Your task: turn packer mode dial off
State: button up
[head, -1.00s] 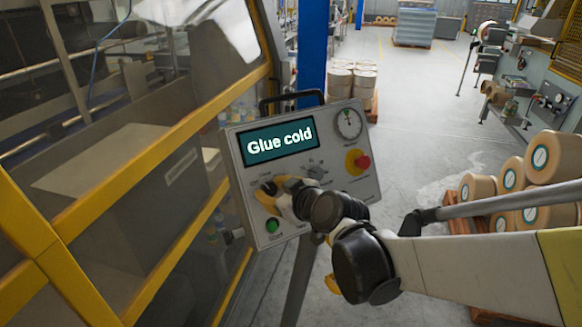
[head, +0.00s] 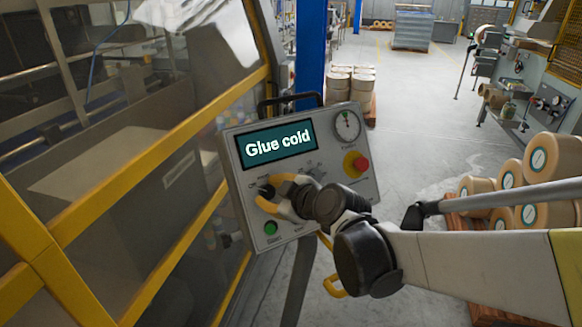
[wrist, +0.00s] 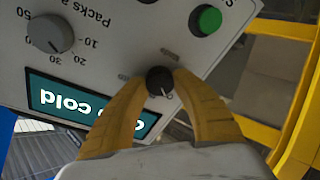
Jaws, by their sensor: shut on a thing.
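The mode dial is a small black knob (wrist: 160,80) on the grey control panel (head: 235,160), left of centre and above the green button (head: 270,228). My gripper (head: 266,197) has its yellow fingers around the dial. In the wrist view the fingertips (wrist: 160,82) press on the knob from both sides. The knob's white pointer line aims down and to the right in that upside-down view. The panel screen (head: 278,144) reads "Glue cold".
A red stop button on yellow (head: 361,164) and a gauge (head: 347,124) sit at the panel's right. A larger grey dial (wrist: 50,33) is beside the mode dial. The yellow-framed machine guard (head: 150,165) stands close at left. Rolls (head: 540,158) sit at right.

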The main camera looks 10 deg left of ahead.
jog(key=o, duration=1.2)
jog(key=v, duration=1.2)
